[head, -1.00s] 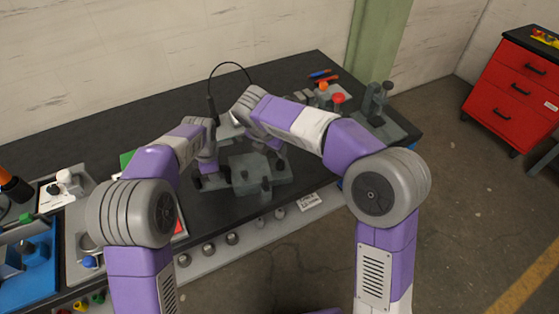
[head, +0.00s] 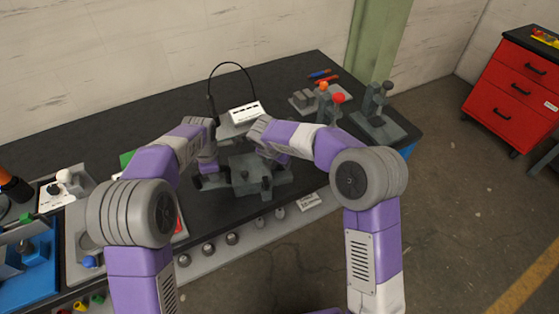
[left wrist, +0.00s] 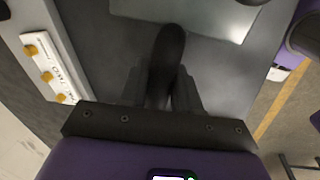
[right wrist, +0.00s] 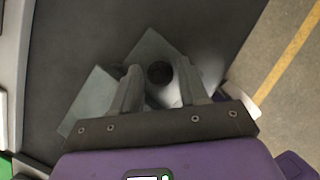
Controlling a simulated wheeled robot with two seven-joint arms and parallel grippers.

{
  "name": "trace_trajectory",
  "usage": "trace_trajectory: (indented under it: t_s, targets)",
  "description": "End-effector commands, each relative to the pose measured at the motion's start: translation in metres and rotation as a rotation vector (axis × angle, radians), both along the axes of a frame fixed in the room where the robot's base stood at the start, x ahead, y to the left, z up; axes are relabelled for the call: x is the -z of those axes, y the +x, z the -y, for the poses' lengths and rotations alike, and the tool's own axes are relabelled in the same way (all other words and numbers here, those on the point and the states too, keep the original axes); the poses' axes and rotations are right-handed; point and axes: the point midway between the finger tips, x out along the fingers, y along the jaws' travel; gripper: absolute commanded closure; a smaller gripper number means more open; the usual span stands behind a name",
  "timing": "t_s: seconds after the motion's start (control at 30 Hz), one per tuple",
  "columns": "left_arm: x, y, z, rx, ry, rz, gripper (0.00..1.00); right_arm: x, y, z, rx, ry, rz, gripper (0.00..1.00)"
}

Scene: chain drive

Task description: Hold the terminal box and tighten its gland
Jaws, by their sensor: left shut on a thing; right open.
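A grey block-shaped fixture (head: 252,166), which I take for the terminal box, sits near the front of the dark bench, with short dark posts on it. My left gripper (head: 208,178) is at its left side. In the left wrist view my left gripper (left wrist: 172,90) is shut on a dark, round-ended bar (left wrist: 168,48). I cannot tell which part of the box this is. My right gripper (right wrist: 160,88) is open, its fingers on either side of a dark round piece, perhaps the gland (right wrist: 159,72), above pale grey surfaces. In the head view my right forearm hides its fingertips.
A white-labelled device (head: 246,112) with a black cable stands behind the box. Grey stands (head: 372,112) and red- and orange-topped posts (head: 338,98) are at the back right. Several round knobs (head: 232,238) line the front edge. A blue tray (head: 38,270) lies at left.

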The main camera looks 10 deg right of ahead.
Motion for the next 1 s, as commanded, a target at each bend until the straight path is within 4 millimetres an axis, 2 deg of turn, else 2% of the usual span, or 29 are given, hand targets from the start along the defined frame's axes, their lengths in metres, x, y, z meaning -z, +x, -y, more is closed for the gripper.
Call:
trace_trajectory:
  t_s: [0.2,0.47,0.5,0.77,1.0]
  targets:
    - [-0.0007,0.0005,0.0002,-0.001,-0.001,0.002,1.0,0.0001,0.0002,0.0002,0.0,0.0,0.0,0.56]
    - [-0.0007,0.0005,0.0002,-0.001,-0.001,0.002,1.0,-0.0001,0.0001,0.0,0.0,0.0,0.0,0.96]
    - [-0.0007,0.0005,0.0002,-0.001,-0.001,0.002,1.0,-0.0001,0.0001,0.0,0.0,0.0,0.0,0.98]
    - [-0.0007,0.0005,0.0002,-0.001,-0.001,0.002,1.0,-0.0004,0.0007,-0.0006,0.035,0.0,0.001,0.98]
    - [-0.0006,0.0005,0.0002,-0.001,-0.001,0.002,1.0,-0.0003,0.0013,-0.0015,0.169,0.0,0.0,0.98]
